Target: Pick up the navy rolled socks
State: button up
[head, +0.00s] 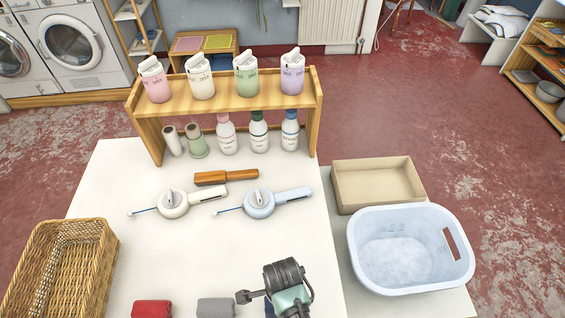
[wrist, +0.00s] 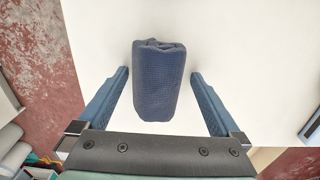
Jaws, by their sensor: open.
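The navy rolled socks (wrist: 158,85) lie on the white table as an upright-looking dark blue bundle in the wrist view. My gripper (wrist: 160,76) is open, with one blue finger on each side of the socks and a visible gap on both sides. I cannot tell how far above the table the fingertips are. In the head view my arm hides most of the navy socks; only a small dark blue patch (head: 269,310) shows at its left edge.
A grey roll (head: 216,308) and a red roll (head: 152,309) lie to the left. A wicker basket (head: 105,262) stands at far left. A pale blue tub (head: 458,281) and a cardboard box (head: 345,192) are at right. Two handled devices and a bottle rack (head: 215,103) stand behind.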

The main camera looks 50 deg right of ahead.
jog(key=c, duration=1.1)
